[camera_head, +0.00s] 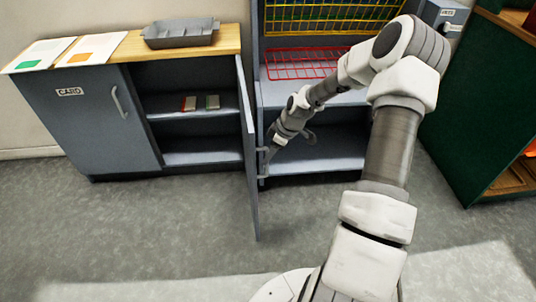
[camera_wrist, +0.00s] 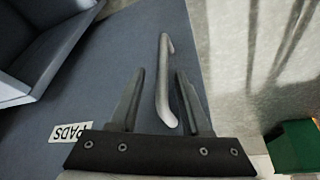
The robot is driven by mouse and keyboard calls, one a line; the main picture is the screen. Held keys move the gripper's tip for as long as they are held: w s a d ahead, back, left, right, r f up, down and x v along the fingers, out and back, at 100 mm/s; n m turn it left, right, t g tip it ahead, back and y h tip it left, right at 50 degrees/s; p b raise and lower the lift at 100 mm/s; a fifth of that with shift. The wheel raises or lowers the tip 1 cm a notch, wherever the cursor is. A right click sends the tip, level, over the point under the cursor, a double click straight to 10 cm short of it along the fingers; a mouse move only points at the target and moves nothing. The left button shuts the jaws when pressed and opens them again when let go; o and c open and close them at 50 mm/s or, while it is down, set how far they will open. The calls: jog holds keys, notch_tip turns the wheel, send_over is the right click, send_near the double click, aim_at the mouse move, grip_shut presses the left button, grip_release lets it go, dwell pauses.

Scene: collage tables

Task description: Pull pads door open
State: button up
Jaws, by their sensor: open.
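The pads door (camera_head: 249,165) stands swung out from the cabinet and is seen nearly edge-on in the head view, with the compartment behind it exposed. In the wrist view its blue-grey face (camera_wrist: 110,50) carries a PADS label (camera_wrist: 70,132) and a pale bar handle (camera_wrist: 164,60). My gripper (camera_head: 269,151) is at the door's outer face, on its right side in the head view. In the wrist view my gripper (camera_wrist: 160,73) is open, with the handle between its two fingers. I cannot tell whether either finger touches the handle.
The exposed shelf (camera_head: 158,114) holds small red and green pads (camera_head: 190,103). A grey tray (camera_head: 181,33) and sheets lie on the wooden top. The left CARD door (camera_head: 87,122) is shut. An open shelf unit with a red wire basket (camera_head: 300,64) stands right. Floor in front is clear.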

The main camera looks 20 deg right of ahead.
jog(key=p+v, duration=0.4)
jog(key=v, duration=1.2)
jog(key=shift+p, duration=0.35)
